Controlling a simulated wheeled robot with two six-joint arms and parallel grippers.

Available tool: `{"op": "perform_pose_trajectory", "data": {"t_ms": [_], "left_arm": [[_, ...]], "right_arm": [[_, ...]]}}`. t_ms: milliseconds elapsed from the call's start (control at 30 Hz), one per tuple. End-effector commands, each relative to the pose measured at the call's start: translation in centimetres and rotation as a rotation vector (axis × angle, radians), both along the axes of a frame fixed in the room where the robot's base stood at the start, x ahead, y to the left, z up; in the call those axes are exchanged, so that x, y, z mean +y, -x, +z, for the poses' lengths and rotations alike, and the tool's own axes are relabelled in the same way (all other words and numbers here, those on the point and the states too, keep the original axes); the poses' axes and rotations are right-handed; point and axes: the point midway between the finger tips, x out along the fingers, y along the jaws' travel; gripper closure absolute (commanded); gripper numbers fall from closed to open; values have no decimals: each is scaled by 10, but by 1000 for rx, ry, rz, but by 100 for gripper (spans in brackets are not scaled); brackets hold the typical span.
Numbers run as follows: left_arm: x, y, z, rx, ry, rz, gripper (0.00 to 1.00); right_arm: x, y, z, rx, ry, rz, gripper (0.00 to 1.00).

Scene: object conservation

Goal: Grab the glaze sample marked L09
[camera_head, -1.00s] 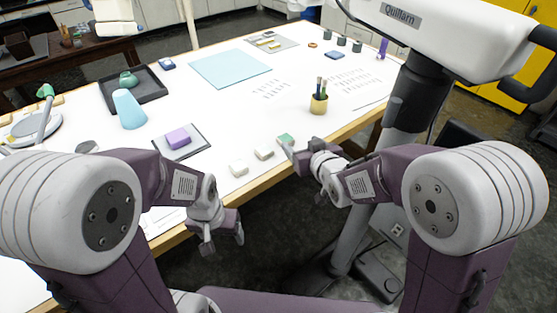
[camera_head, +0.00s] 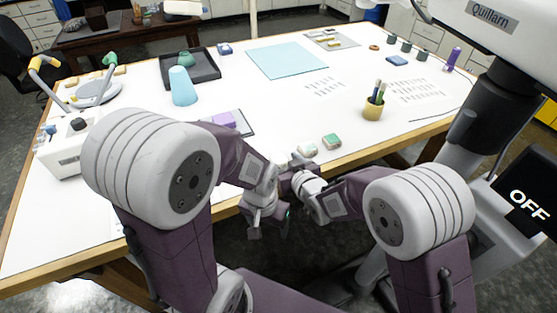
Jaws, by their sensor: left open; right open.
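Small block-like samples lie near the table's front edge. One is green-topped (camera_head: 332,141), and a paler one (camera_head: 307,149) lies to its left. No mark such as L09 is legible on them. My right gripper (camera_head: 287,180) is open at the front edge, just lower left of the pale sample, and may hide another sample. My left gripper (camera_head: 268,230) is open, hanging lower, in front of the table edge and below my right gripper. Neither gripper visibly holds anything.
A pencil cup (camera_head: 373,107) stands right of the samples. A purple block on a dark board (camera_head: 243,120) lies behind my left forearm. A light-blue cone (camera_head: 183,86) stands before a dark tray (camera_head: 208,73). The two grippers are very close together.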

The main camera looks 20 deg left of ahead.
Motion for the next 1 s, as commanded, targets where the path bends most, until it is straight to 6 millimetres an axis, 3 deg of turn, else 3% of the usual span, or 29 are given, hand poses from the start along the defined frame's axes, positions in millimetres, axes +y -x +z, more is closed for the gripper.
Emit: {"op": "perform_pose_trajectory", "data": {"t_ms": [200,433,600,700,1000], "left_arm": [[0,0,6,0,0,0,29],[0,0,6,0,0,0,29],[0,0,6,0,0,0,29],[0,0,6,0,0,0,29],[0,0,6,0,0,0,29]], "right_arm": [[22,-20,-13,0,2,-1,29],[24,-21,-14,-1,1,-1,29],[24,-21,-14,-1,1,-1,76],[24,-21,-13,-1,1,-1,98],[24,-21,-6,-2,-1,-1,98]]}}
